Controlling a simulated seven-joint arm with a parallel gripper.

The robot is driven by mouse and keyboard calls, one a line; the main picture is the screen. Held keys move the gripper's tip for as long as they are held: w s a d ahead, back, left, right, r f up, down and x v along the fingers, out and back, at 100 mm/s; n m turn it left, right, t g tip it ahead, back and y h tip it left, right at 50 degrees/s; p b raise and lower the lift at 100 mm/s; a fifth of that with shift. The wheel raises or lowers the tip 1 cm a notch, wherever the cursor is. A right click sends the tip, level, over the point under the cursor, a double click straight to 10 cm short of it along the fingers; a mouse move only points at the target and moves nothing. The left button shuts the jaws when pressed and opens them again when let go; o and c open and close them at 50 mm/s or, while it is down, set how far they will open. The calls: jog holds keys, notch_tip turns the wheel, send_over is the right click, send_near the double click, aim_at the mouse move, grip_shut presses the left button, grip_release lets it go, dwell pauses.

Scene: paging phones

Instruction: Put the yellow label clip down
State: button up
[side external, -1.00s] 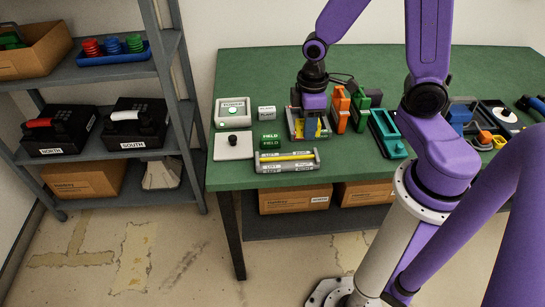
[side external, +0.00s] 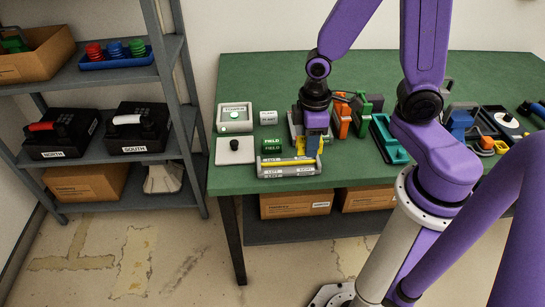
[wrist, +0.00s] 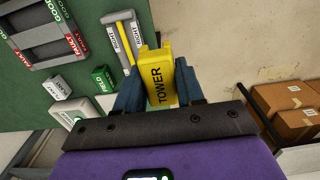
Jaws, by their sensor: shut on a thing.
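My gripper (wrist: 160,88) is shut on the yellow label clip (wrist: 160,72), which reads TOWER in the wrist view. The clip sits between the two blue fingers. In the side view my gripper (side external: 313,138) is over the green table, just behind the right end of a grey holder (side external: 289,171) with a yellow bar. A bit of yellow shows by the fingers there, but the arm hides most of the clip. The holder also shows in the wrist view (wrist: 112,37), left of the clip. I cannot tell whether the clip touches the table.
A green FIELD block (side external: 272,147) and a grey panel with a black knob (side external: 235,151) lie left of my gripper. Orange (side external: 342,115) and green (side external: 361,113) upright pieces and a teal tray (side external: 388,140) stand to its right. The table's front edge is close.

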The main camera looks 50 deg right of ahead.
jog(key=shift+w+f, duration=0.8)
jog(key=shift+w, duration=0.85)
send_over(272, 162)
jog(key=f, duration=0.6)
jog(key=shift+s+f, duration=0.2)
jog(key=shift+f, duration=0.2)
jog(key=shift+w+f, duration=0.1)
jog(key=shift+f, duration=1.5)
jog(key=shift+f, duration=0.15)
jog(key=o, duration=1)
jog(key=shift+r, duration=6.25)
